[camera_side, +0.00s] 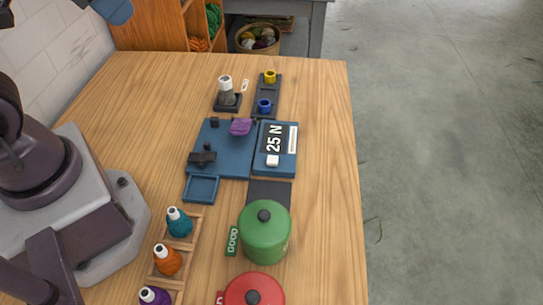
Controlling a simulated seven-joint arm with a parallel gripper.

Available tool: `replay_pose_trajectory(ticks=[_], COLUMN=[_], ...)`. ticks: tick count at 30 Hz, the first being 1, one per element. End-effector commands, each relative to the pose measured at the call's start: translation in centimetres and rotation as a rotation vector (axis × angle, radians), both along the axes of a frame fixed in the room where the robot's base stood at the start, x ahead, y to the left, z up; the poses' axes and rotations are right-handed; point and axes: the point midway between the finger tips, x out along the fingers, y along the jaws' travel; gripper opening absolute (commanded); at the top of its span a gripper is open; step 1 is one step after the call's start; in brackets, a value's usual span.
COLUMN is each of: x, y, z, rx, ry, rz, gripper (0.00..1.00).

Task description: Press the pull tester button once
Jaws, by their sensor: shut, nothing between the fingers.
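The pull tester is a blue plate (234,160) with a dark clamp-like block (202,157) at its left and a purple piece (240,126) near its top edge. Beside it on the right is a blue panel (287,167) with a display (275,138) reading "25 N", turned sideways. A small white button (272,160) sits on the panel below the reading. Nothing is touching the button. My gripper is not in view; only parts of my arm show at the left and top left.
A green lidded pot (264,236) by a "GOOD" tag (232,241) and a red pot (254,290) stand in front. A white-topped grey cone (226,91) and yellow and blue cups stand behind. The table's right side is clear.

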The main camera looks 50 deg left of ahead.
Motion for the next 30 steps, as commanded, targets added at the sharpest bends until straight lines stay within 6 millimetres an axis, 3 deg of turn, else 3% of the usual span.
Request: replay_pose_trajectory(ticks=[5, 11, 19, 30], x=[0.1, 0.9, 4.7, 11.2], y=[0.0, -0.2, 0.1, -1.9], z=[-0.3, -3.1, -8.8, -18.3], rx=[0.0, 0.013, 0.084, 0.04], ry=[0.016, 0.156, 0.279, 0.196], rz=[-0.001, -0.014, -0.028, -0.019], gripper=[0.0, 0.0, 0.0, 0.0])
